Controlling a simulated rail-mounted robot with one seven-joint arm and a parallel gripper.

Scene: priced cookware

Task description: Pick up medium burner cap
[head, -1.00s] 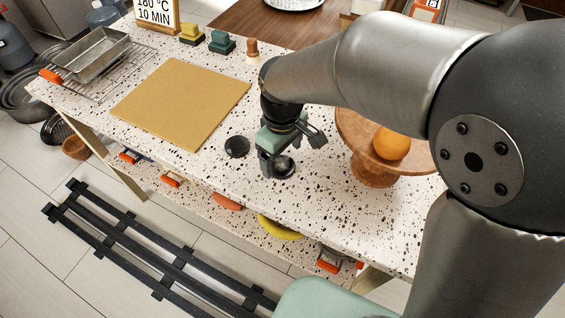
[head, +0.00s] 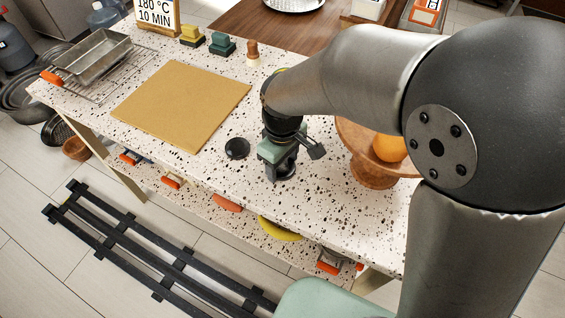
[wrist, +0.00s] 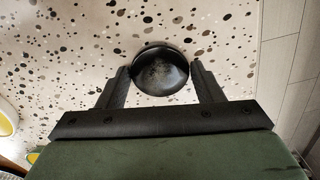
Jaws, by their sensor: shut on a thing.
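A round black burner cap (wrist: 160,70) is between the two dark fingers of my gripper (wrist: 160,76) in the wrist view, with a finger against each side. I take this to be the medium cap. In the head view my gripper (head: 281,174) is low over the speckled worktop near its front edge, and its fingers mostly hide the held cap. I cannot tell whether the cap is clear of the surface. A second black round cap (head: 237,148) lies flat on the worktop to the left of my gripper.
The speckled worktop (head: 325,215) holds a tan board (head: 180,103) at left and a wooden stand (head: 372,172) with an orange (head: 389,147) close on the right. A metal pan (head: 93,57) sits on a rack at far left. A wooden-handled item (head: 253,52) stands behind.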

